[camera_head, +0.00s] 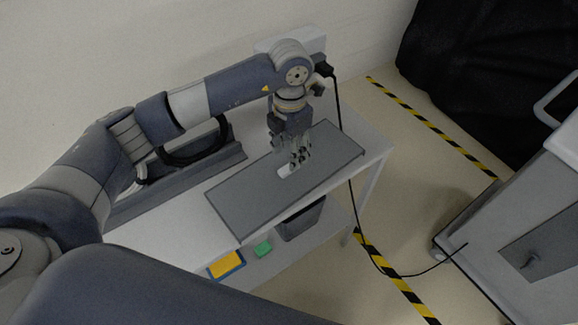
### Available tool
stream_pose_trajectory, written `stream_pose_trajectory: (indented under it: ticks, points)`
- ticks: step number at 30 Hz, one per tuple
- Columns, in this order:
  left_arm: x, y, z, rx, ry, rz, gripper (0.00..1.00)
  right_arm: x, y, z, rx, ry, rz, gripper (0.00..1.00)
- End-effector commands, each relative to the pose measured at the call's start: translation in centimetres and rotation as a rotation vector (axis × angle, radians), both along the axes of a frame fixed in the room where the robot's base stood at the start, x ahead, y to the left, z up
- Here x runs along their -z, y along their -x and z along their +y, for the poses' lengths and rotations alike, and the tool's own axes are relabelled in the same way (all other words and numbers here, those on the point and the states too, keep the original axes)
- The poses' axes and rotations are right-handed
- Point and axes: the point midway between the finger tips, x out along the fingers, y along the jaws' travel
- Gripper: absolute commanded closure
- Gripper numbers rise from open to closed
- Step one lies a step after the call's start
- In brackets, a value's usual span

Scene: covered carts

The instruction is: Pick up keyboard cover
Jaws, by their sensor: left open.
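The keyboard cover (240,205) looks like a flat grey rectangular panel with a small white patch (287,170) near its middle. It lies on the white cart top (160,232). My left gripper (298,160) points down over the panel, just above or at the white patch. Its fingers are apart, with nothing seen between them. I cannot tell whether the fingertips touch the panel. The gripper hides part of the panel's far side. My right gripper is not in view.
A black cable (351,200) hangs beside the cart and runs over the floor. A lower shelf holds a dark bin (300,222), a yellow-and-blue item (226,265) and a green item (263,250). Another cart (520,225) stands right. A black cover (480,70) hangs behind.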

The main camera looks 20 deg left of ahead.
Motion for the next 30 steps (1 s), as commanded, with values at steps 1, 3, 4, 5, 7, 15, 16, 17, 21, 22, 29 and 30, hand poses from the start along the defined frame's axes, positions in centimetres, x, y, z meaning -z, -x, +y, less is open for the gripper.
stream_pose_trajectory:
  ticks: [1,3,4,5,7,15,16,17,21,22,29,30]
  points:
    - [0.4,0.0,0.0,0.000,0.000,0.000,0.57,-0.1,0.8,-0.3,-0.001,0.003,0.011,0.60]
    - [0.8,0.0,0.0,0.000,0.000,0.000,0.57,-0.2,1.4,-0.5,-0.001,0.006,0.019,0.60]
    - [1.0,0.0,0.0,0.000,-0.001,0.001,0.57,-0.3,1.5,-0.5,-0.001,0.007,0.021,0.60]
    - [1.2,0.0,0.1,0.000,0.000,0.002,0.57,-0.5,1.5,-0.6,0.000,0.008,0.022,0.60]
    - [2.0,0.0,0.2,-0.001,-0.001,0.003,0.57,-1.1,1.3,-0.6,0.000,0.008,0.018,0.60]
    - [5.6,-0.1,0.2,0.001,0.001,0.001,0.57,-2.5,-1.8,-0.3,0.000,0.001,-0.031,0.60]
    - [5.8,-0.2,0.2,0.001,0.001,0.001,0.57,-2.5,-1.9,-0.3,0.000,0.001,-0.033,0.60]
    - [5.9,-0.2,0.2,0.001,0.001,-0.001,0.57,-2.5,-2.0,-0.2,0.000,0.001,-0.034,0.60]
    - [6.0,-0.2,0.3,0.001,0.000,-0.002,0.57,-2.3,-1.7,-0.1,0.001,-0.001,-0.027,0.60]
    - [6.0,-0.2,0.3,0.001,0.000,-0.002,0.57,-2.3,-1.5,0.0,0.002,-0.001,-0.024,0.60]
    - [6.0,-0.2,0.3,0.001,0.000,-0.002,1.00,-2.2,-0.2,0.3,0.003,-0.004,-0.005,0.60]
    - [6.0,-0.2,0.3,0.001,0.000,-0.002,1.00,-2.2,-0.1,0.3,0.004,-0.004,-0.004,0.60]
